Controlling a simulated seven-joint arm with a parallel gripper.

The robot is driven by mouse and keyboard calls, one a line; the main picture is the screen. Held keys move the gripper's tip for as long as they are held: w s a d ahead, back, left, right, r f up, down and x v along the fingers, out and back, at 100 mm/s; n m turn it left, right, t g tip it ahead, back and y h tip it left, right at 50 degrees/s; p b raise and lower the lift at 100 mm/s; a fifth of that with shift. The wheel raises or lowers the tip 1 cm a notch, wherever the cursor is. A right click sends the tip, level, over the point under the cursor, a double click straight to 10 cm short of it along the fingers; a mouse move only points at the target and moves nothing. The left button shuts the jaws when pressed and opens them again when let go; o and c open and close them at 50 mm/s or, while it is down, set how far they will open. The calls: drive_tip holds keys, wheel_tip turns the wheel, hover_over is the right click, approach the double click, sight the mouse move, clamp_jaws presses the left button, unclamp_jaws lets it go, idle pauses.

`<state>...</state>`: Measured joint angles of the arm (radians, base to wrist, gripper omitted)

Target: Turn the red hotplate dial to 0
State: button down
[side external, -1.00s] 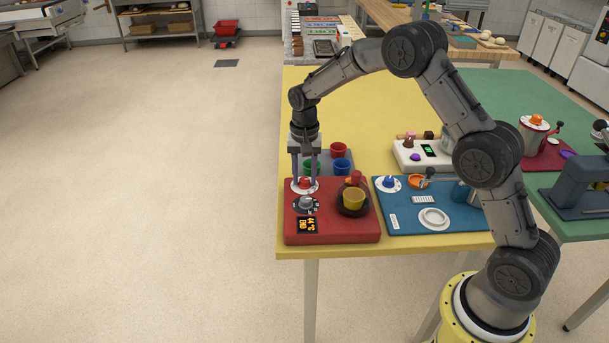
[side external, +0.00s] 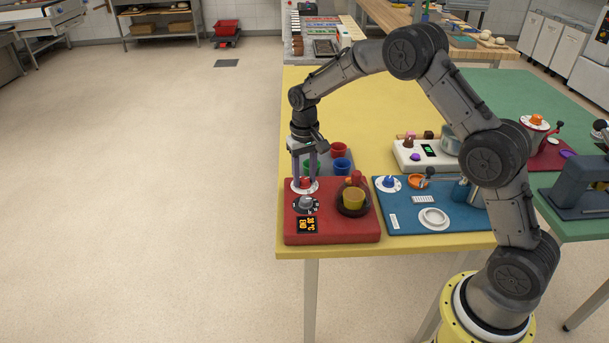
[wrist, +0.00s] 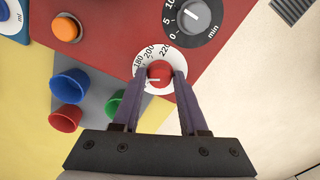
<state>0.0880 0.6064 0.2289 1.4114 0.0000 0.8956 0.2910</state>
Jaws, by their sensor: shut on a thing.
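The red hotplate (side external: 340,233) sits at the near left corner of the yellow table. Its red dial (wrist: 159,71) stands on a white ring marked 180, 200 and 220 in the wrist view; the lower part of the scale is hidden by my fingers. The dial also shows in the side view (side external: 305,183). My gripper (wrist: 159,78) points down and is shut on the red dial, one finger on each side.
A grey minute dial (side external: 306,204) lies close to the red dial. Red (side external: 338,149), blue (side external: 342,165) and green (side external: 311,166) cups stand behind. A blue board (side external: 405,223) lies to the right.

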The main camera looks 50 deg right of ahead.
sight(304, 179)
drive_tip(key=n, duration=0.4)
drive_tip(key=shift+r+n, duration=0.1)
drive_tip(key=shift+n, duration=0.2)
drive_tip(key=n, duration=0.4)
idle(0.3)
drive_tip(key=shift+c, duration=2.2)
unclamp_jaws()
wheel_tip(304, 179, up, 14)
